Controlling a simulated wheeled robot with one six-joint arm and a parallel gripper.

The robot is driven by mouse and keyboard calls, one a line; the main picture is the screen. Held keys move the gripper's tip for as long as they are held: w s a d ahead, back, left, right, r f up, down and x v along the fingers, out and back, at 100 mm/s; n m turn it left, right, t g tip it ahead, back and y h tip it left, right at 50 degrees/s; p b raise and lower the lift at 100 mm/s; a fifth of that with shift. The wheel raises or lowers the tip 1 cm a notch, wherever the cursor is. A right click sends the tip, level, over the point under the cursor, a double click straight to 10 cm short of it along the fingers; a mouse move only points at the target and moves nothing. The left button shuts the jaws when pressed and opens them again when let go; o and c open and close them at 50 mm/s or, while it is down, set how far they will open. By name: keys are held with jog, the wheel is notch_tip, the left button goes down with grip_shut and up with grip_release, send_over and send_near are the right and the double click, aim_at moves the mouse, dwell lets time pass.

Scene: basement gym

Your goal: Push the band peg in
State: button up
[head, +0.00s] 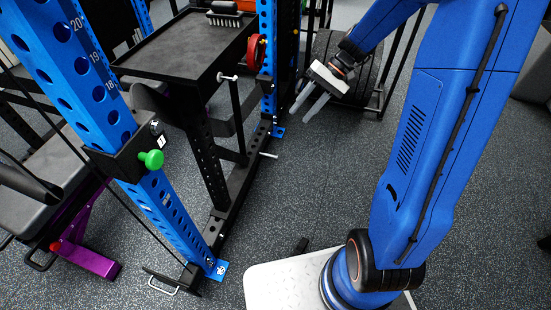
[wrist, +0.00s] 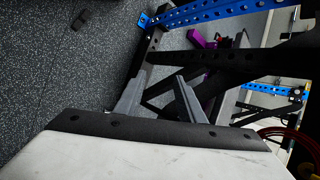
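A short silver peg (head: 268,155) sticks out to the right from the low black base rail of the rack in the head view. A second short silver peg (head: 227,77) sticks out near the black tray's front corner. I cannot tell which one is the band peg. My gripper (head: 302,115) hangs in the air to the right of the rack, above and apart from the low peg. Its two grey fingers are apart with nothing between them; they also show in the wrist view (wrist: 162,82). I cannot make out either peg in the wrist view.
A blue upright (head: 95,85) with a green knob (head: 151,159) stands at left. A black tray (head: 180,48) holds a brush-like object (head: 224,14). A red disc (head: 256,53) hangs on the far upright. A tyre (head: 340,85) stands behind my gripper. Floor right of the rack is clear.

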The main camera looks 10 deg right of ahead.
jog(key=w+d+f+m+t+y, duration=0.1)
jog(key=w+d+f+m+y, duration=0.1)
jog(key=w+f, duration=0.55)
jog(key=w+d+f+m+t+y, duration=0.1)
jog(key=w+d+f+y, duration=0.2)
jog(key=f, duration=0.7)
jog(key=w+f+m+t+y, duration=0.1)
jog(key=w+f+m+y, duration=0.1)
jog(key=w+f, duration=0.6)
jog(key=m+t, duration=0.6)
jog(key=t, duration=0.2)
send_near(275, 157)
jog(key=shift+y, duration=0.3)
jog(key=x, duration=0.3)
jog(key=f+x, duration=0.1)
jog(key=x, duration=0.6)
jog(key=shift+w+d+f, duration=0.2)
jog(key=shift+w+f, duration=0.05)
jog(key=shift+w, duration=0.05)
